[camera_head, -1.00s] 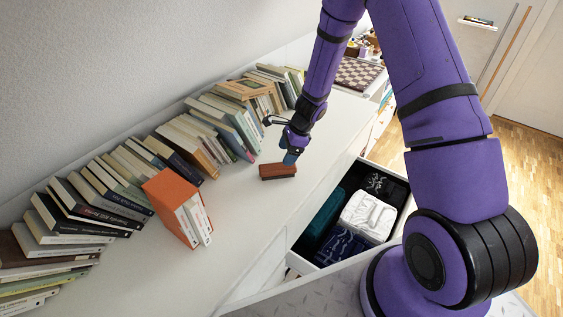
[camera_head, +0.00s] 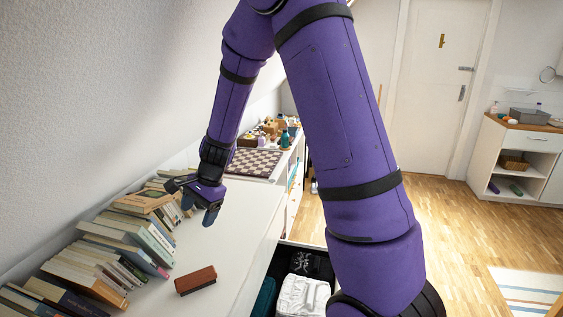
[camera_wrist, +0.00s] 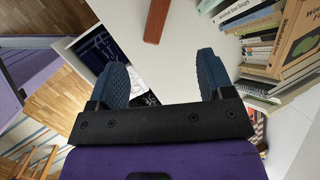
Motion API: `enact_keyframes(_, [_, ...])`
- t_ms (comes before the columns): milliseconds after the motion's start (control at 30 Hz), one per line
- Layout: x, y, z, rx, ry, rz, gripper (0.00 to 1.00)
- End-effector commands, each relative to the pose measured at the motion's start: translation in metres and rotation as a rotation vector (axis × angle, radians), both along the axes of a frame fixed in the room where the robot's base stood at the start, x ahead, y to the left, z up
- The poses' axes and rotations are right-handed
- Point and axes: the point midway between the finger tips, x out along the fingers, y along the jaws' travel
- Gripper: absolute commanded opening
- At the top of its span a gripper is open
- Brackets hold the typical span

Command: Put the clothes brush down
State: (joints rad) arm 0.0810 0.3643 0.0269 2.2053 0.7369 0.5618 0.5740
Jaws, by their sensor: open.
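The clothes brush (camera_head: 196,280), a reddish-brown block, lies on the white dresser top (camera_head: 232,235), to the right of the row of books. It also shows at the top of the wrist view (camera_wrist: 157,20). My gripper (camera_head: 211,214) is above the dresser top, farther back than the brush and apart from it. In the wrist view its two blue fingers (camera_wrist: 162,78) are spread wide with nothing between them.
A row of books (camera_head: 128,238) lines the wall on the left. An open drawer (camera_head: 306,247) with folded clothes sticks out at the front right. A chessboard (camera_head: 254,163) and small items stand at the back. The dresser top around the brush is clear.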

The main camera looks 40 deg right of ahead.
Motion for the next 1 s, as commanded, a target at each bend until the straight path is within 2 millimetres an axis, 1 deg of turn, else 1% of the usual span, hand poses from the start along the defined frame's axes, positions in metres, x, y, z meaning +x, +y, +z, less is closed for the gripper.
enact_keyframes(33, [-0.008,0.001,0.022,-0.016,-0.037,0.054,0.74])
enact_keyframes(200, [-0.040,0.002,0.077,-0.077,-0.136,0.235,0.74])
enact_keyframes(367, [-0.075,0.002,0.121,-0.149,-0.221,0.402,0.74])
enact_keyframes(500, [-0.109,0.000,0.154,-0.221,-0.290,0.542,0.74])
enact_keyframes(567, [-0.124,-0.002,0.167,-0.255,-0.317,0.598,0.74])
enact_keyframes(700, [-0.161,-0.006,0.191,-0.341,-0.374,0.730,0.74])
enact_keyframes(900, [-0.215,-0.016,0.217,-0.476,-0.442,0.904,0.74])
enact_keyframes(1000, [-0.241,-0.022,0.225,-0.545,-0.466,0.981,0.74])
